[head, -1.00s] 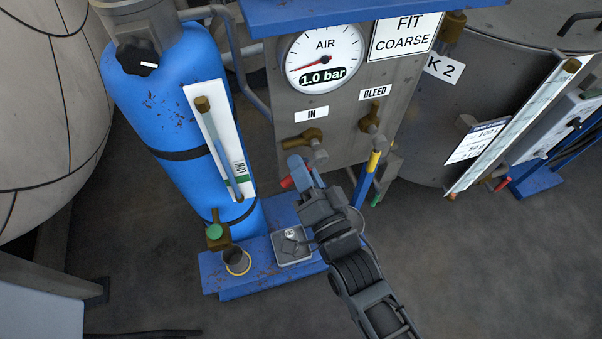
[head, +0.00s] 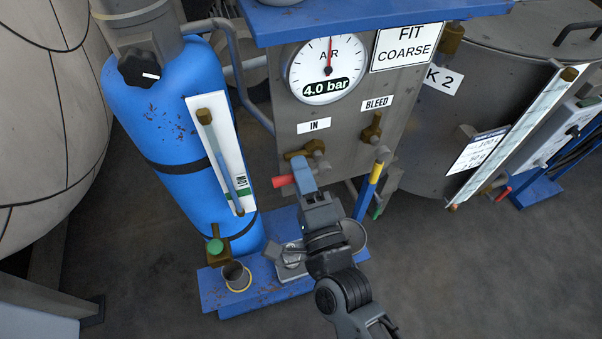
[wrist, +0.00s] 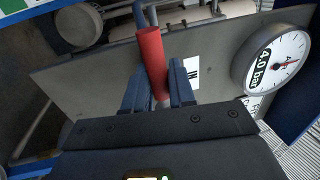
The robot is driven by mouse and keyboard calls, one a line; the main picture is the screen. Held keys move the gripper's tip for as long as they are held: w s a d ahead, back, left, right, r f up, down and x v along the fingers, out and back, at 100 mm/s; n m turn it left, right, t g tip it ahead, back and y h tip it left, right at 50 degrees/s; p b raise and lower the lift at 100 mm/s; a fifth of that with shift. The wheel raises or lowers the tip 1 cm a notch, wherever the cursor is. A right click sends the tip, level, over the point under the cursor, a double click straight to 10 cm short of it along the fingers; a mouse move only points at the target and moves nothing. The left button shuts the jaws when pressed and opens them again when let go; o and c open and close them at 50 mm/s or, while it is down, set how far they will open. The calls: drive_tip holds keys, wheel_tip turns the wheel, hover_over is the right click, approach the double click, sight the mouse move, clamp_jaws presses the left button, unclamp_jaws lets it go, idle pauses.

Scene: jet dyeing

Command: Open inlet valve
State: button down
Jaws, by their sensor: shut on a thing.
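The inlet valve under the IN label (head: 314,126) has a brass body (head: 303,150) and a red handle (head: 283,181). My gripper (head: 302,172) is at the valve, and its blue fingertips are shut on the red handle. In the wrist view the red handle (wrist: 151,60) stands between the two fingers, with the grey panel behind. The AIR gauge (head: 328,70) reads 4.0 bar, and its needle points nearly straight up; it also shows in the wrist view (wrist: 276,62). The valve's stem is partly hidden behind my fingers.
The brass BLEED valve (head: 372,128) is right of the inlet valve, above a blue and yellow post (head: 370,185). A blue cylinder (head: 165,110) with a sight tube stands close at left. A blue base (head: 225,290) lies below, holding a small cup (head: 236,275).

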idle(0.5)
drive_tip(key=c, duration=1.1)
unclamp_jaws()
drive_tip(key=b+v, duration=0.1)
drive_tip(key=v, duration=0.6)
drive_tip(key=shift+s+b, duration=0.35)
drive_tip(key=shift+b, duration=0.05)
drive_tip(key=shift+d+f, duration=0.1)
drive_tip(key=shift+d, duration=0.05)
drive_tip(key=s+d+n+g+h, duration=0.25)
drive_tip(key=s+d+n, duration=0.45)
drive_tip(key=s+d, duration=0.7)
drive_tip(key=s+d+r+n+g+h, duration=0.1)
drive_tip(key=s+d+r+n, duration=0.1)
drive_tip(key=s, duration=0.4)
drive_tip(key=s+d+r+n+g+h, duration=0.1)
drive_tip(key=s+d+r+n+h, duration=0.1)
drive_tip(key=s+r+n, duration=0.2)
drive_tip(key=s+n, duration=0.1)
drive_tip(key=s, duration=0.2)
drive_tip(key=shift+s+r+n, duration=0.2)
drive_tip(key=shift+s+n, duration=0.15)
drive_tip(key=shift+n, duration=0.05)
